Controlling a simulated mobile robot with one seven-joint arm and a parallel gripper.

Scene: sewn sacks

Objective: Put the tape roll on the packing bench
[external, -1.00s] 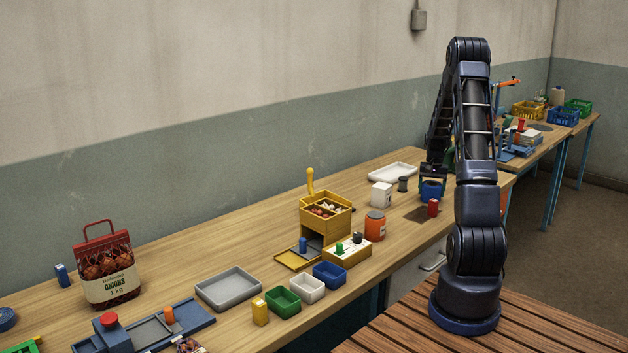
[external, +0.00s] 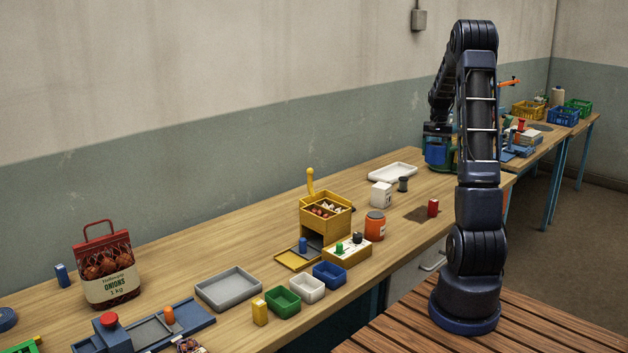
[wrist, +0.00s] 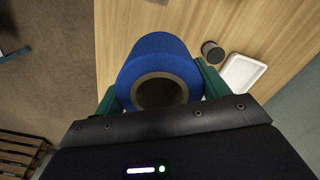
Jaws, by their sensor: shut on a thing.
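The blue tape roll (wrist: 160,50) is between the green fingers of my gripper (wrist: 158,88) in the wrist view, its round hole facing the camera. My gripper (external: 440,160) is shut on it and holds it above the far end of the long wooden bench (external: 240,255) in the external view. There the roll is hard to tell apart from the blue and green gripper. A second bench (external: 552,132) stands at the back right. I cannot tell which one is the packing bench.
The second bench holds yellow (external: 528,110), blue (external: 563,116) and green crates (external: 578,106). Floor shows between the benches.

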